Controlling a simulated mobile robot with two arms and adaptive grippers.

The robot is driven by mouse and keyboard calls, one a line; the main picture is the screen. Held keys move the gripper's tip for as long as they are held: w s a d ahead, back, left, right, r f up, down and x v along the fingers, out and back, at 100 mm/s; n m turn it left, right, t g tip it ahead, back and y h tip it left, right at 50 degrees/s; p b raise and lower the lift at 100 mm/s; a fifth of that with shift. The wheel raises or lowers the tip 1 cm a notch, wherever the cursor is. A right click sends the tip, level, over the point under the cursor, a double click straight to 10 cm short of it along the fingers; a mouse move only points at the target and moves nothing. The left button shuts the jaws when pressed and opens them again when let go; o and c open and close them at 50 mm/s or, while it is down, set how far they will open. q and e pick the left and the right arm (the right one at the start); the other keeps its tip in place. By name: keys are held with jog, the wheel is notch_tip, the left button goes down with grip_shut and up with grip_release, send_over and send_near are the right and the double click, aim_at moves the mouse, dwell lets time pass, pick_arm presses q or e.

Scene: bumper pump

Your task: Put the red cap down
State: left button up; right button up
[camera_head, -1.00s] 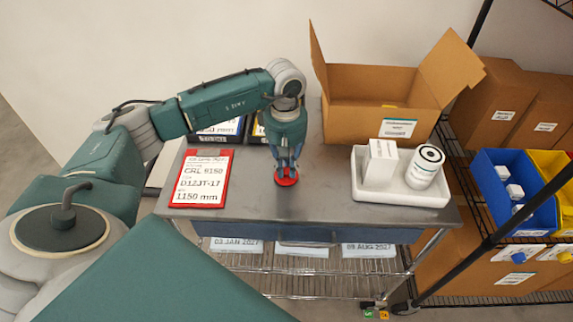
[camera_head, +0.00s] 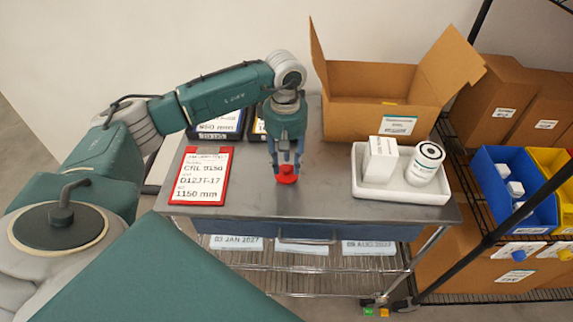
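The red cap (camera_head: 287,174) stands on the grey metal cart top (camera_head: 300,204), near the middle, with its narrower upper part showing. My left gripper (camera_head: 287,168) points down right over it. Its fingers are spread, one on each side of the cap's upper part, and look open. A small gap between fingers and cap is hard to judge at this size. My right gripper is not in view.
A red clipboard (camera_head: 226,185) lies left of the cap. A white tray (camera_head: 414,195) with a white box (camera_head: 380,160) and a white filter (camera_head: 424,165) stands right. An open carton (camera_head: 365,118) and dark bins (camera_head: 220,126) are behind. Cart top around the cap is clear.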

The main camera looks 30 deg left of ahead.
aim_at(286, 168)
pick_arm(q)
notch_tip(286, 168, up, 11)
jog(key=b, duration=0.2)
jog(key=shift+f, duration=0.15)
dwell(0.3)
